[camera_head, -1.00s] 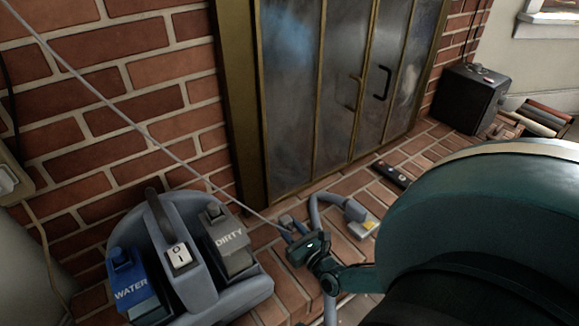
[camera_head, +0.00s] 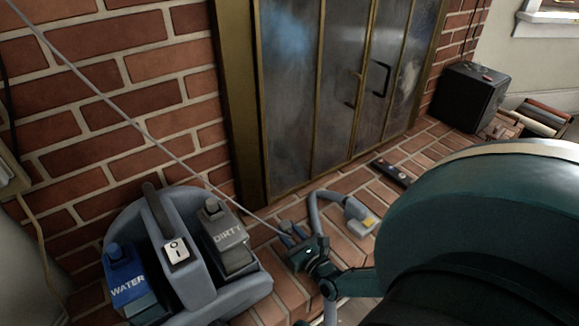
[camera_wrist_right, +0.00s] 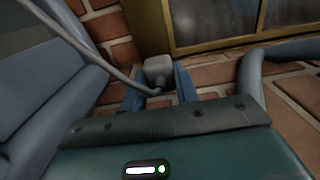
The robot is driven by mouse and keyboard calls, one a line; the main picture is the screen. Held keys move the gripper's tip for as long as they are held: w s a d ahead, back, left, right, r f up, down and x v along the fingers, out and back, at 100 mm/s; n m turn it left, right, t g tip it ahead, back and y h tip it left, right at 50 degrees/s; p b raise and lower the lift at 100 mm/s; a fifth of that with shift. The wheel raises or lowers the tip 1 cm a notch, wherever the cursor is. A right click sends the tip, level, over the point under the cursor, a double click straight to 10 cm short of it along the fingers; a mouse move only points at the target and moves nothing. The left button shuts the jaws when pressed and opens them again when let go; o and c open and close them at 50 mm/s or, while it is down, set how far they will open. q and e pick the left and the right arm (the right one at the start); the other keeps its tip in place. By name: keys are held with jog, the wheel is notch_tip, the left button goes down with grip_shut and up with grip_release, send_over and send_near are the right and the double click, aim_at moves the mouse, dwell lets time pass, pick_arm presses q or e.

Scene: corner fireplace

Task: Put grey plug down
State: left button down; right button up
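The grey plug (camera_wrist_right: 157,70) is a small light grey block at the end of a grey cord (camera_wrist_right: 92,52). In the right wrist view it sits between the two blue fingers of my right gripper (camera_wrist_right: 158,84), which look shut on it. In the head view my right gripper (camera_head: 291,230) is low over the brick hearth, and the cord runs straight from it to the upper left. The plug itself is hard to make out there. I cannot tell whether it touches the bricks. My left gripper is not in view.
A grey-blue cleaning machine (camera_head: 190,289) with WATER and DIRTY tanks stands left of the gripper. A hose with a nozzle (camera_head: 357,215) lies just right. Behind are glass fireplace doors (camera_head: 290,100). A remote (camera_head: 391,172) and black box (camera_head: 468,97) lie farther right.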

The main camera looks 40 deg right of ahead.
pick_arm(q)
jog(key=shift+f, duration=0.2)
pick_arm(e)
jog(key=o, duration=0.4)
jog(key=shift+s+f, duration=0.1)
jog(key=shift+f, duration=0.45)
jog(key=shift+o, duration=0.2)
jog(key=shift+r, duration=0.25)
pick_arm(q)
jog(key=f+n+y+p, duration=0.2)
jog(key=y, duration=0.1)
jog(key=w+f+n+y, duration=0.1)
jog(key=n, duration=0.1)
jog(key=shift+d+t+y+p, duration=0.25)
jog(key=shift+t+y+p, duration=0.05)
jog(key=shift+p, duration=0.1)
pick_arm(e)
jog(key=s, duration=0.4)
jog(key=s+a, duration=0.1)
jog(key=s, duration=0.3)
jog(key=s+r, duration=0.1)
jog(key=s, duration=0.2)
jog(key=shift+s+a, duration=0.15)
jog(key=shift+s, duration=0.25)
